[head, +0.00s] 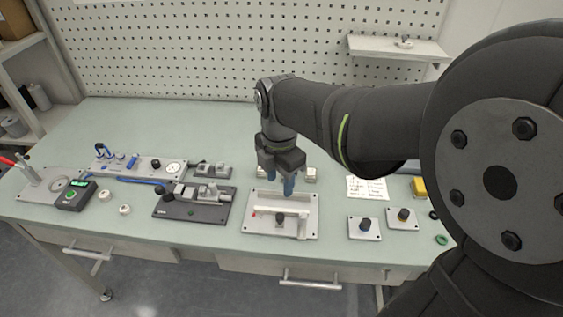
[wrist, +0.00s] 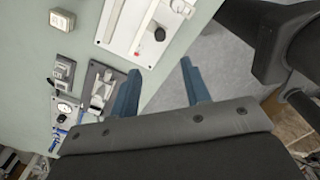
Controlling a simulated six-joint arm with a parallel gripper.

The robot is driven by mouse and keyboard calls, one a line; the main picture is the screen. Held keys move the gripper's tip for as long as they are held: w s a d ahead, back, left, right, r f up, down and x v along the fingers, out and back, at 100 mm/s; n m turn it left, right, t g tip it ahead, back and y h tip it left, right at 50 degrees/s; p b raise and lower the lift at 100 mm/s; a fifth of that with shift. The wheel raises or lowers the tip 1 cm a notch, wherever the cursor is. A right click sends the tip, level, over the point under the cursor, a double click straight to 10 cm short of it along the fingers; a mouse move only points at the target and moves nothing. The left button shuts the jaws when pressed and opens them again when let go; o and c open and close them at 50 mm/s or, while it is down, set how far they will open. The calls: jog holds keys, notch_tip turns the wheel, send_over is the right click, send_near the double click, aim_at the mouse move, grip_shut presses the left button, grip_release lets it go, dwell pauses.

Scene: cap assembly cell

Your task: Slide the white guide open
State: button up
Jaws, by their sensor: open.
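The white guide (head: 287,211) is a pale bar on a light fixture plate (head: 252,226) at the middle of the bench. A black knob (head: 280,218) and a small red mark sit by it. In the wrist view the guide (wrist: 146,22) runs along the plate at the top, with the black knob (wrist: 159,34) beside it. My gripper (head: 280,180) is open, with blue fingers pointing down over the back part of the plate. In the wrist view its fingers (wrist: 160,70) are apart with nothing between them. I cannot tell its exact height above the guide.
A dark fixture (head: 190,210) with grey blocks stands to the left. Two small plates with knobs (head: 364,226) (head: 402,217) lie to the right, near a paper note (head: 367,188). The bench's front edge is close.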

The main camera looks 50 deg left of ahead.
notch_tip(320, 180, up, 5)
send_over(280, 213)
jog(key=shift+s+d+f, duration=0.2)
jog(key=shift+s+d, duration=0.1)
jog(key=shift+d, duration=0.05)
jog(key=shift+f, duration=0.1)
notch_tip(280, 213, down, 17)
jog(key=shift+f, duration=0.2)
jog(key=shift+w+a+r, duration=0.1)
jog(key=shift+w+a, duration=0.2)
jog(key=shift+w, duration=0.05)
dwell(0.3)
